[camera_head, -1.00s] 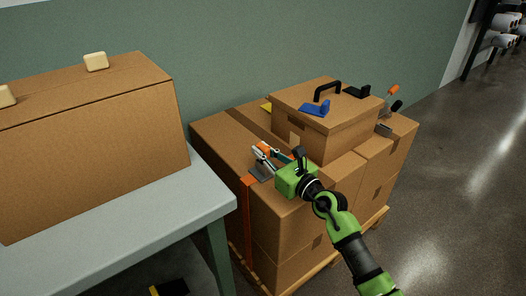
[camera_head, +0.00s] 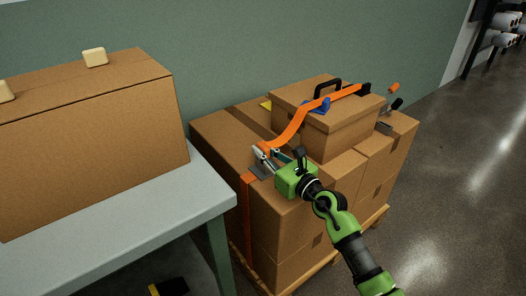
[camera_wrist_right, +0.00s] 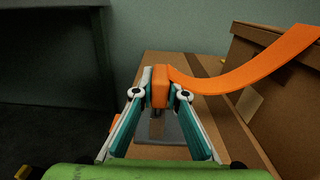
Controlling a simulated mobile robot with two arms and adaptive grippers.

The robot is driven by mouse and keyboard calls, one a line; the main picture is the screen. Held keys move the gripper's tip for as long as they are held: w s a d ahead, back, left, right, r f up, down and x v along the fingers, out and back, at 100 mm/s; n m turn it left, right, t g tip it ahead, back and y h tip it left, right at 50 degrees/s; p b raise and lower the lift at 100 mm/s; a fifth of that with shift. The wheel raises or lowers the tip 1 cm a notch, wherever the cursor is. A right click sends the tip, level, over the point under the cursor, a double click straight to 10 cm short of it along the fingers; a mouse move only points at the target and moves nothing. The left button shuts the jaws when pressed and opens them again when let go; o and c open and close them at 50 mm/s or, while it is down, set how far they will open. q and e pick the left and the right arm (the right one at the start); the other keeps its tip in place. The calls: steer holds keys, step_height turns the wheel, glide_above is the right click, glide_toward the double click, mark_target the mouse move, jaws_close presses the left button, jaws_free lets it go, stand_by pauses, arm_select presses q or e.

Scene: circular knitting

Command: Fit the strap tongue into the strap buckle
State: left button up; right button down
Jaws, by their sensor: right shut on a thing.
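My right gripper (camera_head: 268,155) is over the near-left corner of the carton stack and is shut on the orange strap tongue (camera_wrist_right: 160,88). The tongue sits between the two fingertips in the right wrist view. The grey metal strap buckle (camera_head: 261,171) lies flat on the carton edge; its plate also shows below and beyond the fingers in the right wrist view (camera_wrist_right: 170,130). I cannot tell whether tongue and buckle touch. An orange strap (camera_head: 297,124) runs from the tongue up over the upper box. My left gripper is not in view.
A blue corner piece (camera_head: 318,105), a black one and a black handle (camera_head: 327,87) are on the upper box (camera_head: 345,136). Another orange strap (camera_head: 248,222) hangs down the stack's side. A grey table (camera_head: 140,215) with a large carton stands at left.

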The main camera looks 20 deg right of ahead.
steer(key=shift+f, duration=0.15)
steer(key=c, duration=1.9)
jaws_free()
steer(key=v, duration=1.1)
steer(key=shift+s+d, duration=0.15)
steer(key=shift+s, duration=0.35)
